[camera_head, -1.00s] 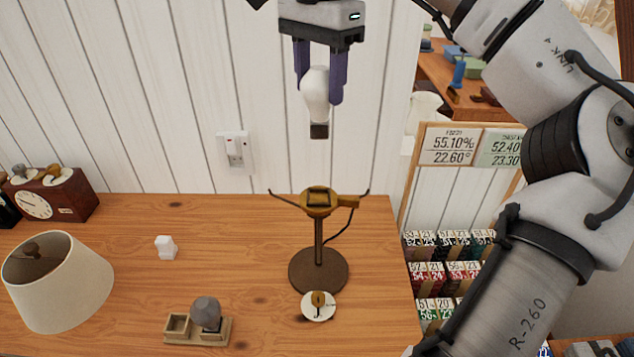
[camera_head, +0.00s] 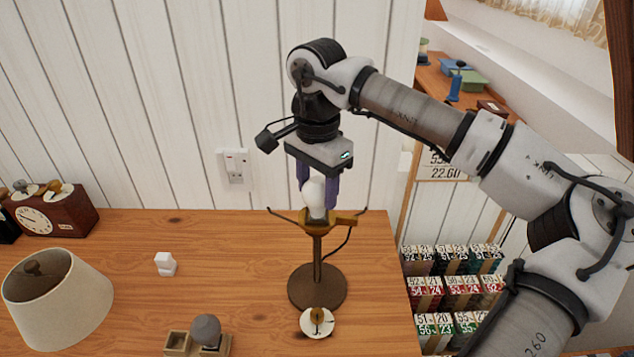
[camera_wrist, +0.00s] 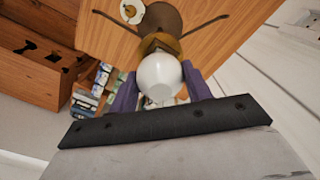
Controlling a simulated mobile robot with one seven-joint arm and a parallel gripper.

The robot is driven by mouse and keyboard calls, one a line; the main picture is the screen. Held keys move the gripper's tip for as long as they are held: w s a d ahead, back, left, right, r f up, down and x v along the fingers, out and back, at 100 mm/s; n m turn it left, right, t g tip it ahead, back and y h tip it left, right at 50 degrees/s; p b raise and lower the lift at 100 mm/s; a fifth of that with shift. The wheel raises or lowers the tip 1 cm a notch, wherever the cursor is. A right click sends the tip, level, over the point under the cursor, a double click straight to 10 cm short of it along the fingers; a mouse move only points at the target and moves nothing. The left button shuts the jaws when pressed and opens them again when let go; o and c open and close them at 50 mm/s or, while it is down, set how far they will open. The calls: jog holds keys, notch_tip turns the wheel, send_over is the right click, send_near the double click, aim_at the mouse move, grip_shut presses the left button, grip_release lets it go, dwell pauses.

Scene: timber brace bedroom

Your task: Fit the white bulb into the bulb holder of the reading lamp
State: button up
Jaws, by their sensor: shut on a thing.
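The white bulb (camera_head: 314,192) is upright between the purple fingers of my gripper (camera_head: 318,190), which is shut on it. The reading lamp (camera_head: 317,287) stands on the desk with a round dark base, a thin stem and a brass bulb holder (camera_head: 334,221) with two side arms. The bulb's lower end is right at the holder's top; its dark base is hidden, so I cannot tell how deep it sits. In the wrist view the bulb (camera_wrist: 160,76) covers most of the holder (camera_wrist: 150,43).
A cream lampshade (camera_head: 58,302) lies at the desk's left. A grey bulb (camera_head: 206,330) stands in a small wooden tray (camera_head: 177,343). A white block (camera_head: 165,264) and a white disc (camera_head: 317,322) lie nearby. Coloured boxes (camera_head: 460,290) stand right.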

jog(key=shift+f, duration=0.15)
jog(key=o, duration=1)
jog(key=shift+c, duration=0.2)
notch_tip(320, 180, up, 12)
jog(key=b, duration=0.1)
jog(key=shift+r, duration=0.2)
